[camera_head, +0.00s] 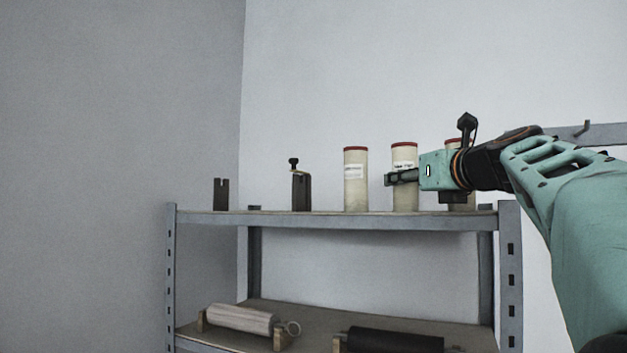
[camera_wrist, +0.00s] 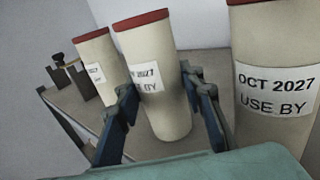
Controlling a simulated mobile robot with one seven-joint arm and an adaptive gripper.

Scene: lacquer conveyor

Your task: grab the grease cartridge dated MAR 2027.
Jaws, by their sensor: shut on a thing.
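My gripper (camera_head: 400,178) is shut on the middle of three cream cartridges with red caps on the top shelf. This middle cartridge (camera_head: 404,157) stands between my two fingers in the wrist view (camera_wrist: 158,50); its label shows "2027" and part of "USE BY", and the month cannot be read. The right cartridge (camera_wrist: 275,45) is labelled "OCT 2027 USE BY"; in the head view my gripper mostly hides it. The left cartridge (camera_head: 355,190) stands free; its label in the wrist view (camera_wrist: 96,73) ends in "2027", the month unreadable.
The grey metal shelf (camera_head: 330,222) carries a dark slotted block (camera_head: 221,196) and a dark clamp-like piece (camera_head: 301,190) to the left. A pale roller (camera_head: 240,319) and a black roller (camera_head: 395,341) lie on the lower shelf. Walls stand behind and left.

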